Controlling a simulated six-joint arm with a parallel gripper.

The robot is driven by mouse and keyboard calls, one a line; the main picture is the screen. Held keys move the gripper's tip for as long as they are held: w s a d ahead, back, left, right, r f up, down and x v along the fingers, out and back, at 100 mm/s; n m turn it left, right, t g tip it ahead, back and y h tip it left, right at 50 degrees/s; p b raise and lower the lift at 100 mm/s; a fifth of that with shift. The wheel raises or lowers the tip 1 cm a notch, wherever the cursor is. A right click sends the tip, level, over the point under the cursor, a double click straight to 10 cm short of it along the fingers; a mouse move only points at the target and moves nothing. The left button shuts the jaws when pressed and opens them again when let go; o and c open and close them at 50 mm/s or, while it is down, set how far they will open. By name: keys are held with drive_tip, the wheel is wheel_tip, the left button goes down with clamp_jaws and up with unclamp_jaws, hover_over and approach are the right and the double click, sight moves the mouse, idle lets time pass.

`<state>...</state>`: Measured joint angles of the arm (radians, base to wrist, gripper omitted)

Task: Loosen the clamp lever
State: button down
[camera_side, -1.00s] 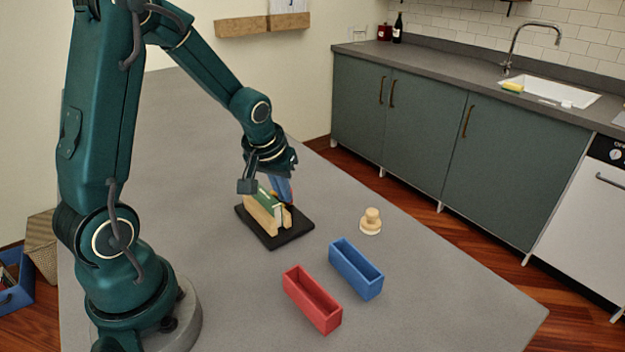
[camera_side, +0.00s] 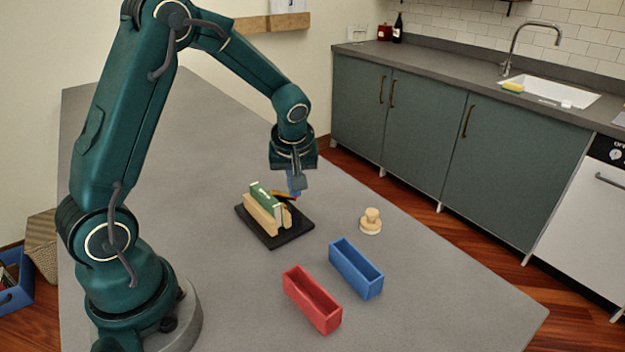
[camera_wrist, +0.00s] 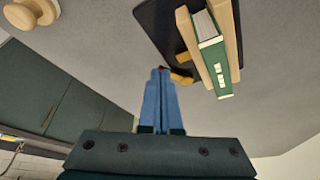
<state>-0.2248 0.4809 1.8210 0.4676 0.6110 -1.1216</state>
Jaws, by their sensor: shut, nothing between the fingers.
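The clamp stands on a black base plate (camera_side: 298,232) on the grey table. Its pale wooden jaws (camera_side: 262,218) stand on either side of a green book (camera_side: 266,199), which is upright between them. The orange-yellow lever (camera_side: 284,195) is at the clamp's right, far side, and its yellow part (camera_wrist: 182,77) also shows in the wrist view. My gripper (camera_side: 295,187) has blue fingers, shut with nothing between them, pointing down beside the lever. In the wrist view the fingertips (camera_wrist: 162,71) overlap the lever's dark end; I cannot tell whether they touch it.
A round wooden knob-shaped piece (camera_side: 371,221) stands right of the base plate, also at the wrist view's upper left (camera_wrist: 32,10). An open blue box (camera_side: 356,268) and an open red box (camera_side: 312,300) stand nearer the front. The table left of the clamp is clear.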

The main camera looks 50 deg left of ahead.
drive_tip(key=w+n, duration=0.1)
drive_tip(key=n, duration=0.1)
drive_tip(key=w+a+n+g, duration=0.1)
drive_tip(key=shift+n+y, duration=0.3)
drive_tip(key=shift+n, duration=0.1)
drive_tip(key=n, duration=0.1)
drive_tip(key=w+a+n+g, duration=0.1)
drive_tip(key=n, duration=0.1)
drive_tip(key=shift+w+g, duration=0.2)
drive_tip(key=shift+g, duration=0.1)
drive_tip(key=shift+a+n, duration=0.25)
drive_tip(key=shift+n, duration=0.15)
drive_tip(key=shift+w+a, duration=0.4)
drive_tip(key=shift+a, duration=0.1)
drive_tip(key=v, duration=1)
drive_tip(key=shift+w, duration=0.4)
